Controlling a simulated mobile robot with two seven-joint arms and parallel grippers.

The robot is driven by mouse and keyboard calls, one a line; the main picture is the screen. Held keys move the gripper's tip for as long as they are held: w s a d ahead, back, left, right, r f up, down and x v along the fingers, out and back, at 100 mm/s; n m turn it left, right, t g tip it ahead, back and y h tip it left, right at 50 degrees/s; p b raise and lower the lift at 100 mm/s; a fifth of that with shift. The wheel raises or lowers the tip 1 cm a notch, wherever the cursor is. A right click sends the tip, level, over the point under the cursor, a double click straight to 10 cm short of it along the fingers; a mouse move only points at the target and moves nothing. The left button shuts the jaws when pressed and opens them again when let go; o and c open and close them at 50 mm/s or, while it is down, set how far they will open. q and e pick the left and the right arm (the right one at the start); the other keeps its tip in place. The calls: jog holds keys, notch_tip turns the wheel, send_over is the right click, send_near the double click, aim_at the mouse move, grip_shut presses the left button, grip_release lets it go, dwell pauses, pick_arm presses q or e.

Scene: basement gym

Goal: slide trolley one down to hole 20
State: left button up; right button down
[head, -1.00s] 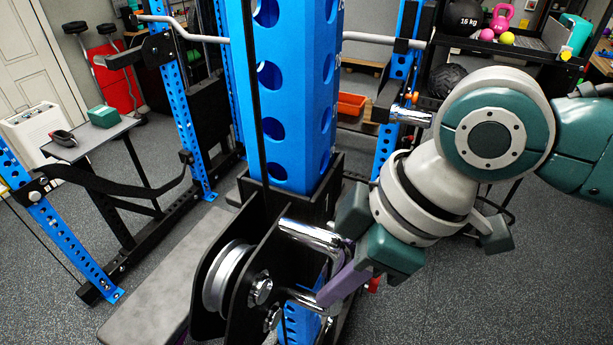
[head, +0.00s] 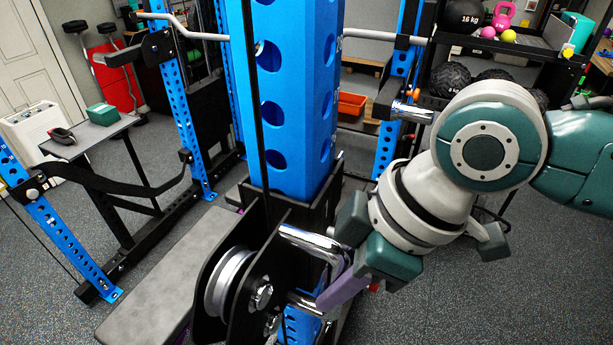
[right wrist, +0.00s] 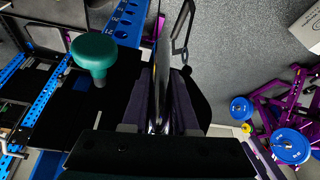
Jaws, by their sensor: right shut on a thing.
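Trolley one, I take it, is the black carriage (head: 222,262) with a silver pulley wheel, around the blue perforated upright (head: 293,130). Several round holes show above it; their numbers cannot be read in the head view. Chrome bars (head: 312,241) stick out of the carriage's right side. My right gripper (head: 338,282), with purple fingers, is shut on the chrome handle there. In the right wrist view the chrome bar (right wrist: 161,85) runs between the dark fingers. My left gripper is not in view.
A grey bench pad (head: 165,270) lies left of the carriage. A black cable runs down the front of the upright. A blue rack post (head: 65,240) stands left, and a shelf with balls and kettlebells (head: 500,45) stands back right. The floor at lower right is clear.

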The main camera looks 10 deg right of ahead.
notch_tip(320, 180, down, 18)
jog(key=b, duration=1.2)
jog(key=shift+r, duration=0.2)
jog(key=c, duration=0.7)
grip_release()
jog(key=shift+r, duration=0.1)
jog(key=v, duration=1)
jog(key=shift+s, duration=0.1)
